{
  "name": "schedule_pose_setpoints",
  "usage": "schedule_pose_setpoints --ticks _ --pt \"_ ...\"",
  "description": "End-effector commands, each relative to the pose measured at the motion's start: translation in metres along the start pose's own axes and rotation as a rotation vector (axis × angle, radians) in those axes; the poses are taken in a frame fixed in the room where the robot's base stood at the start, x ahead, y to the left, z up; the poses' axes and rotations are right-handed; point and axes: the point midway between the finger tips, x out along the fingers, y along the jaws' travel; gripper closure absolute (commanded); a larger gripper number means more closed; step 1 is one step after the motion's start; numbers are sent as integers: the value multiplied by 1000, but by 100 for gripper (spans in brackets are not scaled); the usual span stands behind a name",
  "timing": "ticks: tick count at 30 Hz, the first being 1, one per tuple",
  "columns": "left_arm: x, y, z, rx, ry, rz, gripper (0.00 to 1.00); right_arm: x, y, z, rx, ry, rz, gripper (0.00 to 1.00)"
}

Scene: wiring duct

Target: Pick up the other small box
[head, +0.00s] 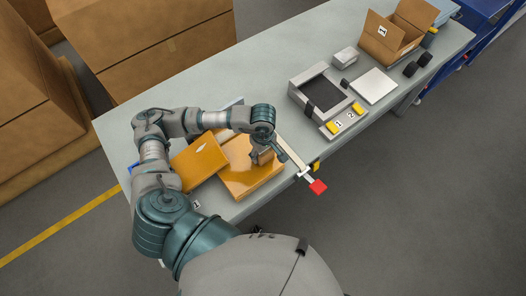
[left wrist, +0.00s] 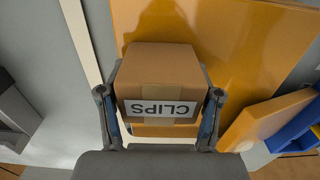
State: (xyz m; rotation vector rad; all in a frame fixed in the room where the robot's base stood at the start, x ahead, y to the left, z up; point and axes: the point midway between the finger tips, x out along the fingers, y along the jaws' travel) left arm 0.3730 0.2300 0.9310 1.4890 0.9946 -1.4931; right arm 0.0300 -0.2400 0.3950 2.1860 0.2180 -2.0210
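A small brown cardboard box (left wrist: 160,80) marked CLIPS sits between the two fingers of my left gripper (left wrist: 160,105) in the left wrist view. The fingers lie along both its sides, very close to it. I cannot tell whether they press on it. In the head view the left gripper (head: 268,152) is low over an orange panel (head: 245,182), and the small box (head: 257,157) is partly hidden by it. I cannot tell whether the box rests on the panel. My right gripper is not in view.
A second orange piece (head: 199,160) leans left of the panel. A pale strip with a red end (head: 318,187) lies right of it. A grey framed tray (head: 322,95), a white box (head: 345,56) and an open carton (head: 396,34) stand farther along the table (head: 240,75).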

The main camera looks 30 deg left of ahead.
Motion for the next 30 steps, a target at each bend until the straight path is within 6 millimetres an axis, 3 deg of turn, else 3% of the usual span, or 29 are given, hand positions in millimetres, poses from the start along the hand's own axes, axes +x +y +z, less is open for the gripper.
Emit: schedule_pose_setpoints --ticks 11,20,30 --pt "-2 0 0 1 0 0 71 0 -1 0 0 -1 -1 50" --pt "-34 1 0 1 1 4 71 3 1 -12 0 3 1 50" --pt "-41 -37 67 9 -2 2 71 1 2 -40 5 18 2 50"
